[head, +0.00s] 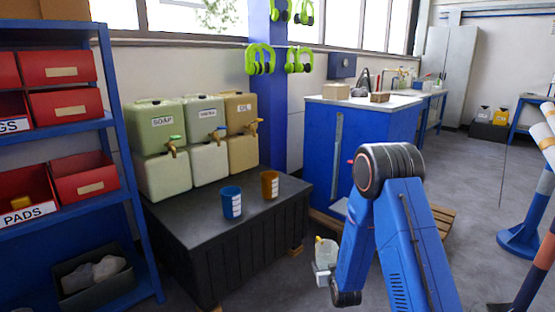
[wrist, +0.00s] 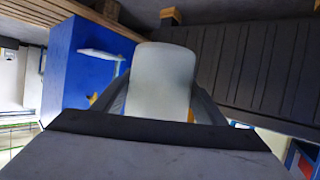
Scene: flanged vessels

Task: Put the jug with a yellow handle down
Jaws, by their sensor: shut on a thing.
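The jug (head: 327,251) is pale and translucent, with a bit of yellow at its top left in the head view. It is small there, and its handle is not clear. My gripper (head: 322,272) is shut on it, and the jug is held in the air beside the dark bench, above the floor. In the wrist view the jug (wrist: 163,80) is a pale rounded shape between the two dark fingers (wrist: 166,105). Small yellow patches show at its sides. The jug's far side is hidden.
The dark slatted bench (head: 180,222) holds a blue cup (head: 231,203), an orange-brown cup (head: 270,185) and several canisters with taps (head: 163,178). Its front right top is bare. A blue cabinet (head: 375,150) and wooden pallet (head: 440,215) stand behind my arm. A shelf (head: 120,160) is at left.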

